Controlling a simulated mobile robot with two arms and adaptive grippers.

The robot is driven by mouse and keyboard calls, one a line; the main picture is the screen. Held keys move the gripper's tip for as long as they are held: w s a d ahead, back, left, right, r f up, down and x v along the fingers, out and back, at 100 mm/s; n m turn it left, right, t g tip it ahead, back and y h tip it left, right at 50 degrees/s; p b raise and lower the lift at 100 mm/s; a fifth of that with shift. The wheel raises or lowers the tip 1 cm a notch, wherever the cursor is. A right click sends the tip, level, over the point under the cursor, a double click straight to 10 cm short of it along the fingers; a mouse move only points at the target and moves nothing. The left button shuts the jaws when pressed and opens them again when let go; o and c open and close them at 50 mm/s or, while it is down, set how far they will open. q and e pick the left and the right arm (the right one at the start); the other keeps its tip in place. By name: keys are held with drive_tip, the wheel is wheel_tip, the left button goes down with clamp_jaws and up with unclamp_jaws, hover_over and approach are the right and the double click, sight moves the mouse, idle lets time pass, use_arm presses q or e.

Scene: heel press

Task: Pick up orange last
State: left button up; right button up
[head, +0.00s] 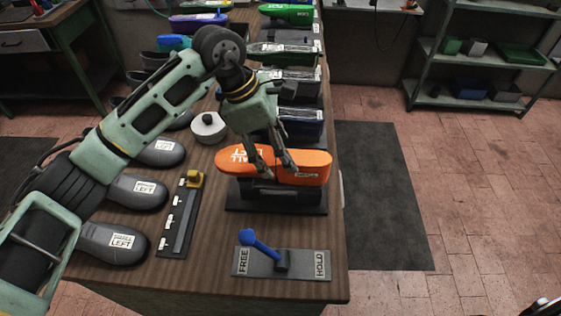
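The orange last (310,165) lies on its side-on dark stand (310,203) near the front right of the wooden bench, with white lettering on it. My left gripper (276,172) reaches down from above, and its two spread fingers are at the last, over its middle. The fingers look apart, one on the near left and one on the right. I cannot tell whether they touch the last. At the bottom right corner a small dark part (545,306) shows, but I cannot identify it as my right gripper.
A FREE/HOLD plate (305,263) with a blue-knobbed lever stands in front. Dark shoes (110,243) marked LEFT line the left side, beside a black strip (182,225) with a yellow block. More coloured lasts (288,13) stand behind. A floor mat (380,195) lies right of the bench.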

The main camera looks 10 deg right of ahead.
use_arm(q)
drive_tip(key=p+x, duration=0.2)
drive_tip(key=x, duration=0.1)
drive_tip(key=shift+d+f, duration=0.2)
drive_tip(key=shift+d, duration=0.1)
drive_tip(key=shift+w+d+f, duration=0.1)
drive_tip(key=shift+f, duration=0.3)
drive_tip(key=c, duration=1.1)
drive_tip(key=shift+r, duration=0.1)
drive_tip(key=c, duration=0.6)
